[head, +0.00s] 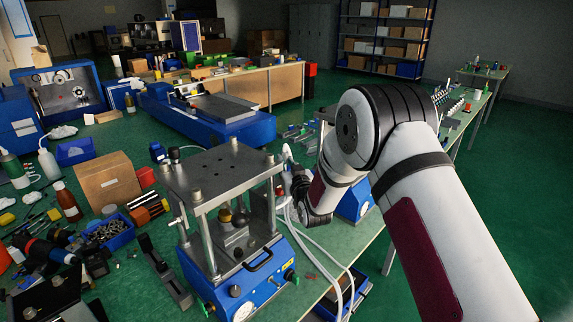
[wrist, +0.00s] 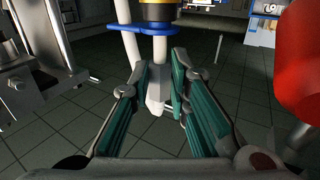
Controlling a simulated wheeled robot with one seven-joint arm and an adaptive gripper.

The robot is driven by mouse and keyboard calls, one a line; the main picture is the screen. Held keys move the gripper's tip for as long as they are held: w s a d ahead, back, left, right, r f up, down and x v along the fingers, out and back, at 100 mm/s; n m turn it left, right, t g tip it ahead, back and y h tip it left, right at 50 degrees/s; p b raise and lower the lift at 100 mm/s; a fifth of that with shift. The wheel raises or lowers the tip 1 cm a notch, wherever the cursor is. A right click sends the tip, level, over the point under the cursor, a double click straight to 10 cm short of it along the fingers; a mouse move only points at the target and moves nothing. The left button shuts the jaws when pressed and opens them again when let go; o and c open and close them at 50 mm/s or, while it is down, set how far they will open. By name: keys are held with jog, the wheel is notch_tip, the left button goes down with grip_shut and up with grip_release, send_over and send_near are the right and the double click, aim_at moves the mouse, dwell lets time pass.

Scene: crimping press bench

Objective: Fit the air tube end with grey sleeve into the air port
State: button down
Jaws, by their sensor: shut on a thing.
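In the wrist view my gripper (wrist: 160,90) has its two teal-padded fingers closed around a pale grey-white piece, apparently the sleeve (wrist: 157,100) of the air tube. A pale stem (wrist: 160,50) runs from it up towards a blue winged collar (wrist: 150,28) under a dark and brass fitting (wrist: 158,11), perhaps the air port. I cannot tell whether the tube end is inside that fitting. In the head view my gripper (head: 298,188) is beside the press (head: 232,265), on its right, and its fingertips are mostly hidden.
White tubes (head: 342,292) loop down at the press's right side. A large red object (wrist: 304,55) is close on the right. Grey press metalwork (wrist: 30,80) stands on the left. Tools and boxes crowd the bench's left.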

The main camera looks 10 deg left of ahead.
jog(key=shift+f, duration=0.65)
jog(key=c, duration=1.4)
grip_release()
jog(key=shift+f, duration=0.15)
jog(key=shift+c, duration=0.2)
jog(key=v, duration=1.2)
